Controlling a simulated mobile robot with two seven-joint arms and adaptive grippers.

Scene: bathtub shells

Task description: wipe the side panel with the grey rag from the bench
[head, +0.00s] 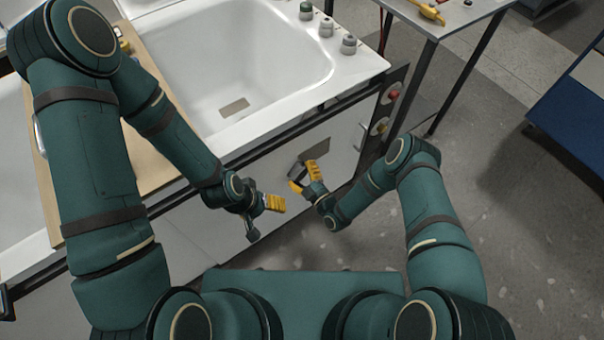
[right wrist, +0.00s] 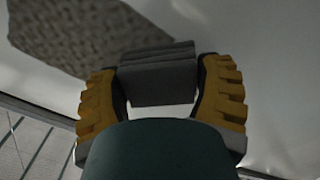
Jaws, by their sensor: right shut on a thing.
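The white side panel (head: 345,135) is the front of a white bathtub shell, below its rim. A dull grey-brown patch (head: 316,138) marks the panel; it also shows as a large rough patch in the right wrist view (right wrist: 85,35). My right gripper (head: 303,178) is at the panel, just below the patch. It is shut on the folded grey rag (right wrist: 158,75), which sits between the yellow fingers and beside the patch. I cannot tell whether the rag touches the panel. My left gripper (head: 272,203) hangs in front of the panel, left of the right one; its finger gap is hidden.
A grey-topped table (head: 455,14) with a yellow tool (head: 432,12) stands at the upper right. Several grey and green knobs (head: 326,27) stand on the tub rim. A wooden board (head: 150,130) lies across at the left. A blue cabinet (head: 575,120) is far right. Floor between is clear.

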